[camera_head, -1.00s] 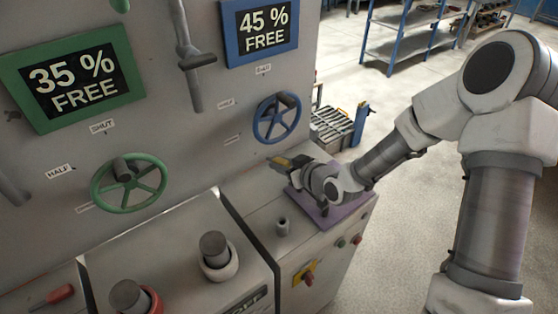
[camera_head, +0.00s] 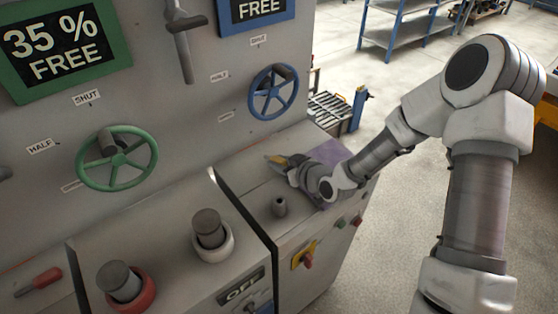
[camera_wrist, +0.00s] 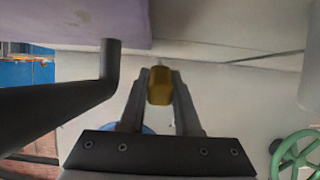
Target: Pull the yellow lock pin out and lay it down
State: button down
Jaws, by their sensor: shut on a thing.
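My gripper (camera_head: 281,161) is shut on the yellow lock pin (camera_wrist: 159,86), whose yellow body sits between the two fingertips in the wrist view. A short thin grey tip shows beyond the yellow part there. In the head view the pin (camera_head: 274,158) is a small yellow patch at the end of my gripper, above the cabinet top. I cannot tell whether it touches anything besides my fingers. A purple mat (camera_head: 327,152) lies on the cabinet top, partly hidden by my arm; it also shows at the upper left of the wrist view (camera_wrist: 90,22).
A blue handwheel (camera_head: 274,92) and a green handwheel (camera_head: 117,160) are on the wall panel. A dark bent bar (camera_wrist: 60,105) crosses the left of the wrist view. Two capped cylinders stand at the front left.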

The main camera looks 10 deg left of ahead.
dwell(0.3)
jog(key=c, duration=0.5)
grip_release()
jog(key=shift+d, duration=0.1)
jog(key=p+v, duration=0.1)
jog(key=v, duration=0.4)
jog(key=p+v, duration=0.1)
jog(key=v, duration=0.4)
jog(key=p+v, duration=0.1)
jog(key=v, duration=0.4)
jog(key=shift+r+p, duration=0.3)
jog(key=shift+r, duration=0.2)
jog(key=s+d+p, duration=0.1)
jog(key=p, duration=0.4)
jog(key=shift+s+d+r+p, duration=0.1)
jog(key=shift+s+r+p, duration=0.05)
jog(key=shift+p, duration=0.15)
